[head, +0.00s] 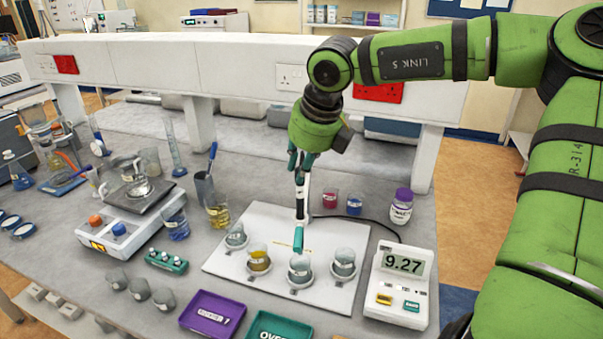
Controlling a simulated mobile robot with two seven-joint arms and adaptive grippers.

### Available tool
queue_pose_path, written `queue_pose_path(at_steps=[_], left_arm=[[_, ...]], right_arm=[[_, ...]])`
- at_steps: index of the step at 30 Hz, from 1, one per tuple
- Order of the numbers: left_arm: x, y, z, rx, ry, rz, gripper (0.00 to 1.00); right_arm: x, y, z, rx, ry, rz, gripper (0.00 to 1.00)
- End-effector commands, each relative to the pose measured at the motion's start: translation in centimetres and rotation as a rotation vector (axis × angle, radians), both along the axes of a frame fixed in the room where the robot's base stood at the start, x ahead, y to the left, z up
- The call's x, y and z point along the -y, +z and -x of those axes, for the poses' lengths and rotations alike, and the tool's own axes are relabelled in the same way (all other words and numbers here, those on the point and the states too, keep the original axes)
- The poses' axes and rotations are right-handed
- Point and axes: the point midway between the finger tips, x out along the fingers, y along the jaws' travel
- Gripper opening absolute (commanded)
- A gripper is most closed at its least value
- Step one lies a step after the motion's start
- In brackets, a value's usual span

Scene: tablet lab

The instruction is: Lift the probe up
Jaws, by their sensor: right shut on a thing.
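My right gripper (303,162) comes down from the upper right, over the white board (228,262). It is shut on the upper part of the probe (302,205), which is upright with a white and dark shaft and a teal lower part. The probe's lower end is just above or at the mouth of the front middle beaker (300,271); I cannot tell whether it is inside. A black cable runs from the probe's area to the meter (401,284), which reads 9.27. My left gripper is not in view.
Other small beakers stand on the board: one with yellow liquid (258,261), a clear one at left (236,238) and one at right (343,266). A purple tray (212,314) and teal tray (278,327) lie in front. A purple-capped bottle (401,208) stands behind the meter.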

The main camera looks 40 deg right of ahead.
Motion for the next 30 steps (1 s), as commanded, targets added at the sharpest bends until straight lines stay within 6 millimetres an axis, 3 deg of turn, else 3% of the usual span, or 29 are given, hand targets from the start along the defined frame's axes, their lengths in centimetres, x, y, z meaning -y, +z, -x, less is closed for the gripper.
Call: queue_pose_path(at_steps=[1,5,6,7,20,30], left_arm=[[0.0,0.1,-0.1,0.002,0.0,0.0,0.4],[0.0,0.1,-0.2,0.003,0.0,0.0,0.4],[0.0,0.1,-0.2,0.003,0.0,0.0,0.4],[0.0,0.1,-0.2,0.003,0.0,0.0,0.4],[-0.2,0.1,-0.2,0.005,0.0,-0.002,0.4],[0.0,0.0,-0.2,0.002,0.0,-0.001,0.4]], right_arm=[[0.3,0.9,-0.6,0.029,0.0,0.01,0.0],[0.2,1.0,-0.6,0.034,0.001,0.011,0.0],[0.2,1.0,-0.6,0.034,0.001,0.011,0.3],[0.2,1.0,-0.6,0.034,0.0,0.012,0.42],[0.1,1.3,-0.2,0.023,-0.001,0.006,0.44],[-0.2,7.4,2.3,0.028,-0.002,0.008,0.44]])
